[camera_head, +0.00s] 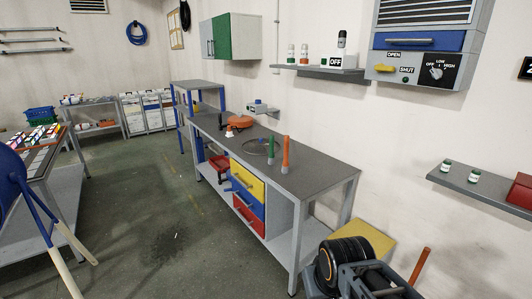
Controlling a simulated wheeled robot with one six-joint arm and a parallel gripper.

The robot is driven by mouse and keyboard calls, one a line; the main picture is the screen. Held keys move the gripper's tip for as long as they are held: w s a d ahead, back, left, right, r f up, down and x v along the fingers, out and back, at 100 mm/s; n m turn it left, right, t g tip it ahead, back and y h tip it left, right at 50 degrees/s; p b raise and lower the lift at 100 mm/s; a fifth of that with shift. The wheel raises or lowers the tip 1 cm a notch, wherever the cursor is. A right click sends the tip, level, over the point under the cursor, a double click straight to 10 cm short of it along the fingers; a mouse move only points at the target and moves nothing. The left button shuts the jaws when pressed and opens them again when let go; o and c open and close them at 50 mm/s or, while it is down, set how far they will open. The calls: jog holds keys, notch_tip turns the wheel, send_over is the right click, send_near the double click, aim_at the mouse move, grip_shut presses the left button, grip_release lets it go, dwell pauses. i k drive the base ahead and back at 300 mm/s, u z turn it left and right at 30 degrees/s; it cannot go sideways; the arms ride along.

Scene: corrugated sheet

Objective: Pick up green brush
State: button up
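A green upright handle (271,146), which looks like the green brush, stands on the dark top of the workbench (315,178) in the middle of the view. Its lower end is small and hard to make out. A similar orange one (285,153) stands just to its right, close beside it. Dark machine parts at the lower right seem to be my own arm. No gripper fingers can be made out, and nothing of mine touches the green brush.
Behind the brushes lie a thin ring-shaped item (256,147) and an orange tool (240,121). The bench has yellow, blue and red drawers (248,183). A wall shelf (320,71) hangs above. Open floor (165,220) lies left of the bench. A blue wheelbarrow-like object (14,185) stands far left.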

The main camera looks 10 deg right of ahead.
aim_at(272, 161)
jog(key=u, duration=0.65)
jog(key=i, duration=1.25)
jog(key=u, duration=0.5)
jog(key=i, duration=1.2)
jog(key=z, duration=1.15)
jog(key=i, duration=0.85)
jog(key=z, duration=0.6)
